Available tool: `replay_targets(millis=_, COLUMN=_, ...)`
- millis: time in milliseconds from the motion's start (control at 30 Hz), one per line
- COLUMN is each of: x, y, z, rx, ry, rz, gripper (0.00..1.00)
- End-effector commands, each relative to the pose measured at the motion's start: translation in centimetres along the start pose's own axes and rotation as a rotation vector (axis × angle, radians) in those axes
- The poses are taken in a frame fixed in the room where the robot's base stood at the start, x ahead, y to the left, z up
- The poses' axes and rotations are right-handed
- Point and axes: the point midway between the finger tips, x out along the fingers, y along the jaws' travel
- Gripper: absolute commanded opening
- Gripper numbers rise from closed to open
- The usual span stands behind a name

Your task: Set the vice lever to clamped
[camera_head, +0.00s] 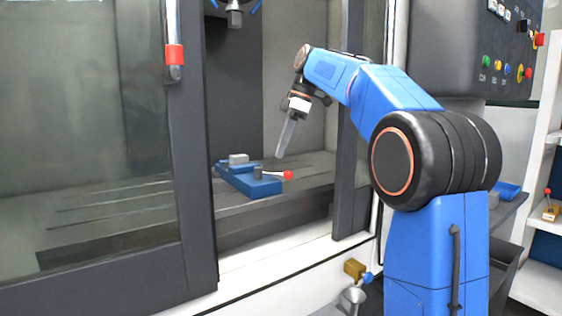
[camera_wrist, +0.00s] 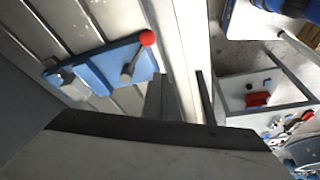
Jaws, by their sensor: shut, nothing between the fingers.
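The blue vice (camera_head: 247,183) sits on the slotted machine table inside the open enclosure. Its lever is a short metal rod with a red ball (camera_head: 288,175), pointing right from a dark pivot (camera_head: 258,172). In the wrist view the vice (camera_wrist: 95,70) lies at the upper left, and the lever's red ball (camera_wrist: 148,38) is at the end of its rod. My gripper (camera_head: 279,156) points down, just above and slightly left of the red ball in the head view.
The machine door with a red-banded handle (camera_head: 174,54) stands at the left. A spindle (camera_head: 234,14) hangs above the table. A control panel (camera_head: 505,65) is at the upper right. A brass-coloured valve part (camera_head: 354,269) is below the enclosure sill.

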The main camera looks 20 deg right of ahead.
Motion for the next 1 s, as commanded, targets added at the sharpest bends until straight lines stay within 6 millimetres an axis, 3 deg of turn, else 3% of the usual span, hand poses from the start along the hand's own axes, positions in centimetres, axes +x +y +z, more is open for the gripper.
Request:
replay_targets(millis=133, x=-2.1, y=0.7, z=-0.3, rx=-0.001, ry=0.000, rz=0.001, gripper=0.00)
replay_targets(millis=333, x=-3.7, y=1.1, z=-0.5, rx=-0.001, ry=0.000, rz=0.000, gripper=0.00)
replay_targets(millis=1000, x=-4.2, y=1.1, z=-0.6, rx=-0.002, ry=0.000, rz=-0.001, gripper=0.00)
